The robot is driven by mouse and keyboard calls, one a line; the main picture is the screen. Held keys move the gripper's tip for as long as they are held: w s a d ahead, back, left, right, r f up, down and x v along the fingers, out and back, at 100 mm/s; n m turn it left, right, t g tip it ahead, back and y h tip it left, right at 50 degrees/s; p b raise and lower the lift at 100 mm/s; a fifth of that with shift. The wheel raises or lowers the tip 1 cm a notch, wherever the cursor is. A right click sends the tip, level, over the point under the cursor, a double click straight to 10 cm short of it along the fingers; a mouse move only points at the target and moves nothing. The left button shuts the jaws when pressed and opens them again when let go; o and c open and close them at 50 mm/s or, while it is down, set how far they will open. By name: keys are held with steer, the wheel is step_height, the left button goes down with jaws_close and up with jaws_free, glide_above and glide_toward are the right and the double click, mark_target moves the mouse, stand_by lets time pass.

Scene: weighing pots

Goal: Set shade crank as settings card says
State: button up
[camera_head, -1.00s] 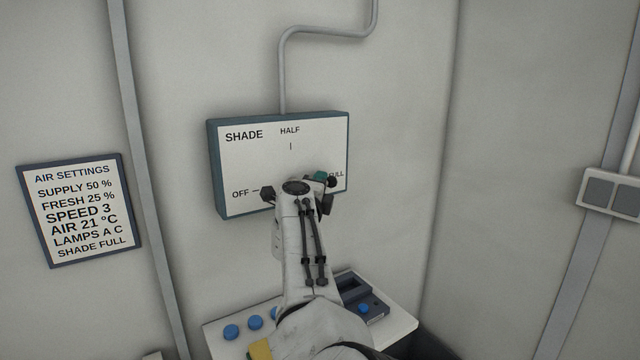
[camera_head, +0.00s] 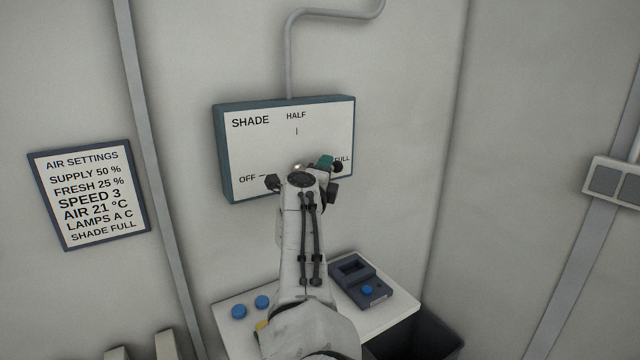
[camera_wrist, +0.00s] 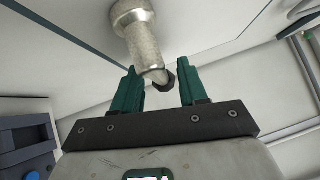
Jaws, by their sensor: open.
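The shade panel (camera_head: 250,150) is a white board in a blue-grey frame, with OFF at left, HALF at top and FULL at right. The settings card (camera_head: 95,195) reads SHADE FULL on its bottom line. My gripper (camera_wrist: 165,90) is open in front of the panel.
Below the panel is a white shelf (camera_head: 237,326) with blue knobs (camera_head: 262,302) and a dark device (camera_head: 360,280). A dark bin (camera_head: 430,335) stands at its right. A conduit (camera_head: 290,65) runs up from the panel. A switch box (camera_head: 612,184) is on the right wall.

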steer(key=d+p+v, duration=0.1)
steer(key=p+v, duration=0.2)
steer(key=v, duration=0.6)
steer(key=shift+s+f, duration=0.2)
steer(key=shift+f, duration=0.05)
steer(key=shift+a, duration=0.1)
